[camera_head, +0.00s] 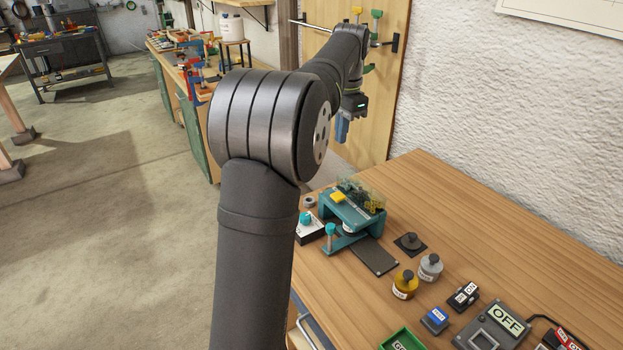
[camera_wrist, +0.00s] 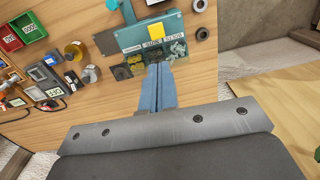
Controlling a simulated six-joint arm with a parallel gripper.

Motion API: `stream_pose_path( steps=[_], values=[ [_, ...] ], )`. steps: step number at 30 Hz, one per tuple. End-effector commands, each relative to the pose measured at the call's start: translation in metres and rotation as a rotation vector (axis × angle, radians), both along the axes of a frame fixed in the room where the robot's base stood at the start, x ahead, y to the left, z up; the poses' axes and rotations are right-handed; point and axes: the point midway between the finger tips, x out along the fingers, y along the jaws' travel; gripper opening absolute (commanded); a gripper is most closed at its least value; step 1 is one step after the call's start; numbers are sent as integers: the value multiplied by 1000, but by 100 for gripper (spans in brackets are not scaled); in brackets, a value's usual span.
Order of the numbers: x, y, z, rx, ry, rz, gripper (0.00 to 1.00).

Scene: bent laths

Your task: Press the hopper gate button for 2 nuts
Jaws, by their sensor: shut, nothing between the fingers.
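The teal hopper machine (camera_head: 350,213) stands on the wooden bench, with a clear bin (camera_head: 362,193) of small dark and yellowish pieces on top. A yellow button (camera_head: 338,198) sits on its upper face. In the wrist view the machine (camera_wrist: 130,38) is at the top, with the yellow button (camera_wrist: 156,31) and white lettering too small to read surely. My gripper (camera_head: 342,142) is above and behind the machine in the head view, apart from the button. Its blue fingers (camera_wrist: 160,67) are shut and empty, and overlap the edge of the clear bin in the wrist view.
A dark plate (camera_head: 375,256), yellow (camera_head: 405,284) and grey (camera_head: 430,267) knobbed weights, an OFF-labelled device (camera_head: 492,328) and a green tray (camera_head: 402,340) lie in front.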

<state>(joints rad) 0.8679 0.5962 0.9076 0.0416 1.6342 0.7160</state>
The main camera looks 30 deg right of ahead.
Motion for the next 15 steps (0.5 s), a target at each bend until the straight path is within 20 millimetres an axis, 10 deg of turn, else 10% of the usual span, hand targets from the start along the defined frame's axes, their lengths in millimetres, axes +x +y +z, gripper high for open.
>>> stream_pose_path(
  steps=[15],
  values=[
    [-8, 4, -59, 304, -527, -375, 0]
  ],
)
